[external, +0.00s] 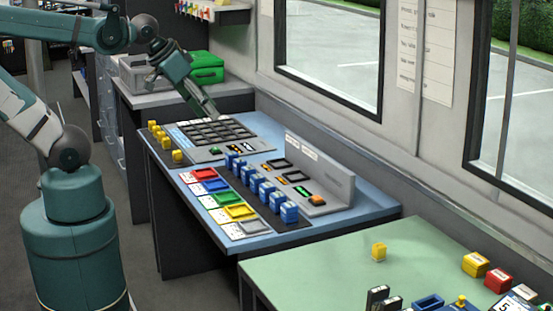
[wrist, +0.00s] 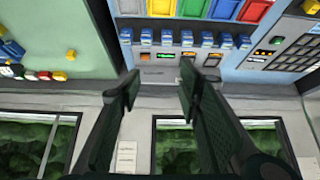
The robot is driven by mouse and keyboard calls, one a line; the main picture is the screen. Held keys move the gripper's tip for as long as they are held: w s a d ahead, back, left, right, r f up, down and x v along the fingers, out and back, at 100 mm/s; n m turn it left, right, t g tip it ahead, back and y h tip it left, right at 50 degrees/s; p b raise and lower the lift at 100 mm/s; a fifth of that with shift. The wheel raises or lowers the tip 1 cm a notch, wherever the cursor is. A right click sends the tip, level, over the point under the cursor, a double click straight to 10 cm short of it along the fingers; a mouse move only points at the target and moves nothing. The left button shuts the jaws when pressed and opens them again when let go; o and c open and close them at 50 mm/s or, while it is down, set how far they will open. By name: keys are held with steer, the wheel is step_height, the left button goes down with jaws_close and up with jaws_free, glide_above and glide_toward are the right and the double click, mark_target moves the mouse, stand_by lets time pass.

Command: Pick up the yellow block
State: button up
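In the external view a single yellow block (external: 379,252) stands on the green table (external: 310,268). A larger yellow block (external: 475,264) stands further right on that table, beside a red block (external: 499,280). Several small yellow pieces (external: 165,141) line the left end of the blue console. The single yellow block also shows in the wrist view (wrist: 71,54), left of my fingers, with another yellow block (wrist: 60,76) below it. My gripper (external: 212,114) is above the console's dark grid in the external view. In the wrist view its fingers (wrist: 158,85) are apart, with nothing between them.
The blue console (external: 345,217) carries a row of blue blocks (external: 268,192), coloured trays and a raised grey panel (external: 318,172). Windows and a wall run along the far side. Dark holders (external: 377,298) stand at the green table's near edge. The middle of that table is mostly clear.

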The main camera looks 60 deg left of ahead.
steer(key=w+a+f+n+g, duration=0.1)
steer(key=w+a+n, duration=0.25)
steer(key=a, duration=0.65)
steer(key=w+a+f+n+g+y, duration=0.1)
steer(key=w+a+f+n+g, duration=0.3)
steer(key=a, duration=0.7)
steer(key=w+a+r+n+t, duration=0.1)
steer(key=w+a+n, duration=0.1)
steer(key=w+a, duration=0.6)
steer(key=n+g+h+p, duration=0.1)
steer(key=n+g+p, duration=0.15)
steer(key=n, duration=0.55)
glide_above(166, 138)
steer(key=d+b, duration=0.1)
steer(key=shift+g, duration=0.25)
steer(key=f, duration=1.9)
steer(key=shift+w, duration=0.2)
steer(key=shift+s+a+f, duration=0.3)
steer(key=shift+a, duration=0.05)
steer(key=shift+f, duration=0.15)
steer(key=shift+f, duration=1.15)
steer(key=shift+f, duration=0.1)
